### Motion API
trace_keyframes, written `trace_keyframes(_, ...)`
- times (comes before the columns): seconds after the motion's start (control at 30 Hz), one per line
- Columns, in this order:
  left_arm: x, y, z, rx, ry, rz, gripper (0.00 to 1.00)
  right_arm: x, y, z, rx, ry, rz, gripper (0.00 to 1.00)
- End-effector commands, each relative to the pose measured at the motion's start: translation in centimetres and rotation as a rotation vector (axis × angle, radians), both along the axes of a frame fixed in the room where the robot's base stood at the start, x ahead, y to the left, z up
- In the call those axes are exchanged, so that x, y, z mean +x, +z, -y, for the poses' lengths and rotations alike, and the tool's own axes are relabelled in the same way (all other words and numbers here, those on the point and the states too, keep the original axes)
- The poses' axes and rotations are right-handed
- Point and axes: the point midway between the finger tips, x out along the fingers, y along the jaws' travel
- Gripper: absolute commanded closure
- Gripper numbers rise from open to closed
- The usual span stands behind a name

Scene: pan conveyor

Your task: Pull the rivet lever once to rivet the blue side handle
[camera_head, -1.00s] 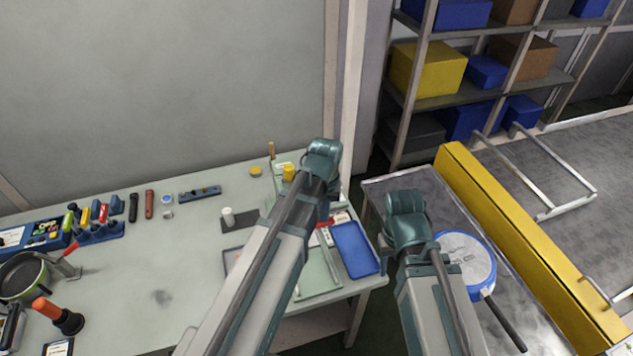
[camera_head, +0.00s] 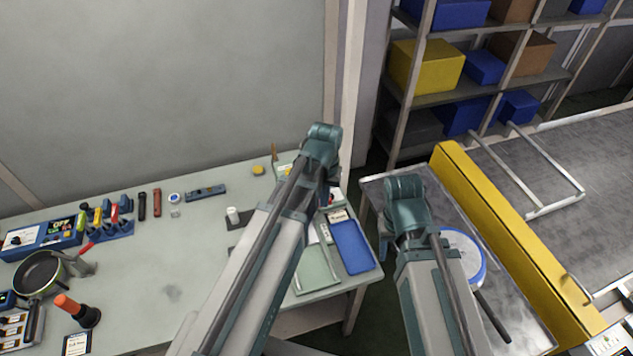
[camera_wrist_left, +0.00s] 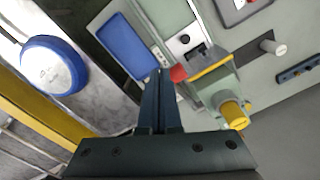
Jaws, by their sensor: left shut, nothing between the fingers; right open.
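In the left wrist view, the red knob (camera_wrist_left: 178,73) of what looks like the rivet lever sits beside a grey device with a yellow cap (camera_wrist_left: 232,115). My left gripper (camera_wrist_left: 160,75) is shut and empty, its tips just left of the knob; I cannot tell whether they touch. In the head view, my left arm largely hides this spot. A pan with a blue rim (camera_head: 474,272) lies on the metal surface at right, partly behind my right arm; it also shows in the left wrist view (camera_wrist_left: 53,65). I cannot make out its side handle. My right gripper's fingers are hidden.
A blue tray (camera_head: 352,247) lies at the bench's right end. A green pan (camera_head: 40,272), a tool rack (camera_head: 108,232) and an orange-handled tool (camera_head: 75,308) stand at left. A yellow barrier (camera_head: 500,230) borders the metal surface. The bench middle is mostly clear.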

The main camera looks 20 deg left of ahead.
Motion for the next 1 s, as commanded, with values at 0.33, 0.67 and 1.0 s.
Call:
trace_keyframes(0.33, 0.0, 1.4, 0.0, 0.0, 0.0, 0.0, 1.0, 0.0, 1.4, 0.0, 0.001, -0.002, 0.0, 0.5)
trace_keyframes(0.67, -0.2, 3.7, 0.1, 0.0, 0.0, 0.0, 1.0, 0.0, 3.7, 0.0, 0.0, -0.001, -0.001, 0.5)
trace_keyframes(1.0, -0.4, 6.9, 0.3, 0.0, 0.0, 0.0, 1.0, -0.1, 6.9, 0.0, -0.001, 0.003, -0.003, 0.5)
